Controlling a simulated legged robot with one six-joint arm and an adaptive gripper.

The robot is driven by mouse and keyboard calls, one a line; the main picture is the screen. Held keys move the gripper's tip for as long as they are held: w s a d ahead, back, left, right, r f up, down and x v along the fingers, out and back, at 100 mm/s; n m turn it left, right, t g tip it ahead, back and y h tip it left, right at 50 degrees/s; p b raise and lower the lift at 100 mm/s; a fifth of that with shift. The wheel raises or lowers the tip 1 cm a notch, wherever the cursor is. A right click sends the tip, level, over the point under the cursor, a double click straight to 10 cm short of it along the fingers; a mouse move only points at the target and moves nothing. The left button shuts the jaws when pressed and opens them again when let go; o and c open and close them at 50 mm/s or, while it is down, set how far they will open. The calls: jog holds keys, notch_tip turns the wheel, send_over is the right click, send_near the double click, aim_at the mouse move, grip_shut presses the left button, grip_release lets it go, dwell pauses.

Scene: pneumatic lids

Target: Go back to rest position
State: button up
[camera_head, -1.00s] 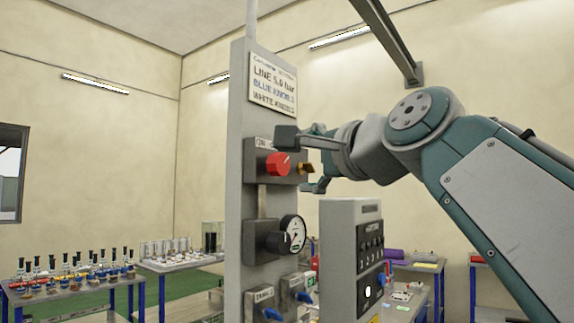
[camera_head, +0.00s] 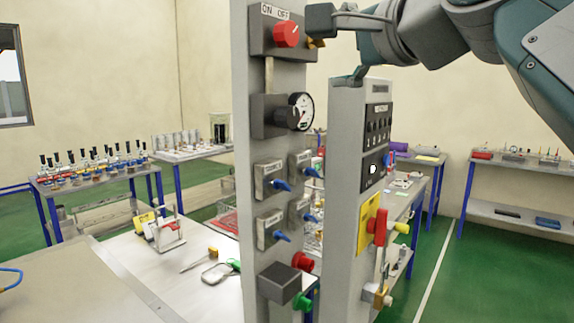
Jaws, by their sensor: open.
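My gripper (camera_head: 340,48) is at the top of the head view, open, with one dark fingertip up near the red knob and a teal finger lower down, right of the column. It appears empty. The red knob (camera_head: 286,34) sits on the ON/OFF box (camera_head: 262,40) on the grey column (camera_head: 243,130). The upper fingertip is just right of the knob in the picture; I cannot tell whether they touch. My arm reaches in from the upper right, and its upper part is cut off by the frame.
Below the box are a pressure gauge (camera_head: 301,111), several blue-handled valves (camera_head: 281,185) and a dark block (camera_head: 280,283). A second grey panel (camera_head: 345,190) with a red handle (camera_head: 380,227) stands to the right. Tables with bottles are behind. Green floor (camera_head: 480,270) is clear at right.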

jog(key=s+d+f+n+g+h, duration=0.2)
jog(key=s+f+n+g, duration=0.1)
jog(key=f, duration=1.3)
jog(key=s+d+f+n+g+h, duration=0.3)
jog(key=s+f, duration=0.4)
jog(key=f, duration=0.8)
jog(key=s+d+f+n+g+h, duration=0.3)
jog(key=s+f+n, duration=0.2)
jog(key=f, duration=1.1)
jog(key=shift+d+f+n, duration=0.25)
jog(key=shift+f+n, duration=0.05)
jog(key=shift+f, duration=0.05)
jog(key=shift+s, duration=0.1)
